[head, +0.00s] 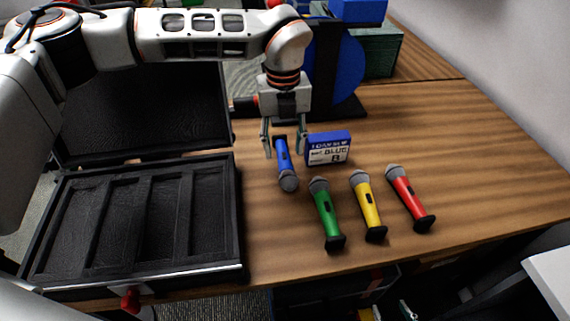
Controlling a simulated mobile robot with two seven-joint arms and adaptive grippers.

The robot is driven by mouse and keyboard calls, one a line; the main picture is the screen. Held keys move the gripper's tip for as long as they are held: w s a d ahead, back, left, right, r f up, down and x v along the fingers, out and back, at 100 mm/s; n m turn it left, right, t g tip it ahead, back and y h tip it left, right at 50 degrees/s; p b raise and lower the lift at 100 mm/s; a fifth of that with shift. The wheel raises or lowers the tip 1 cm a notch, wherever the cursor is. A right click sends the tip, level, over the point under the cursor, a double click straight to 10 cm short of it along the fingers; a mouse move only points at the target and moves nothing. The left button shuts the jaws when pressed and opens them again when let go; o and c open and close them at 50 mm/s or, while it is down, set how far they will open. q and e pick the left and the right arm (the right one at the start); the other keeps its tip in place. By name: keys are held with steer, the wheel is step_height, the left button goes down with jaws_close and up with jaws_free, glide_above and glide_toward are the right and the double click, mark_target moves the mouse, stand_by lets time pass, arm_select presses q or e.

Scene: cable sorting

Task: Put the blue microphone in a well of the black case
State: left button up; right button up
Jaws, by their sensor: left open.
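The blue microphone (284,160) lies on the wooden table, its grey head toward the front and its black base end toward the back. My left gripper (284,151) points down over its back end, fingers open, one on each side of the handle. I cannot tell whether the fingers touch it. The black case (240,225) is open at the left, its lid raised behind. Its base has several long wells with dark dividers; they look empty. My right gripper is not clearly seen.
Green (325,210), yellow (366,202) and red (406,194) microphones lie to the right of the blue one. A blue-and-white labelled box (328,148) stands close beside my left gripper. A blue round object (345,70) stands behind. The table's right side is clear.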

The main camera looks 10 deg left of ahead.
mark_target(285, 160)
arm_select(q)
steer(key=f, duration=0.4)
steer(key=shift+d+f+b, duration=0.2)
steer(key=shift+f+b, duration=0.1)
steer(key=shift+f, duration=0.15)
steer(key=c, duration=1.2)
jaws_close()
steer(key=shift+r, duration=0.5)
step_height(285, 160, up, 19)
steer(key=p, duration=0.2)
arm_select(e)
steer(key=shift+a+r, duration=0.2)
steer(key=shift+r, duration=0.3)
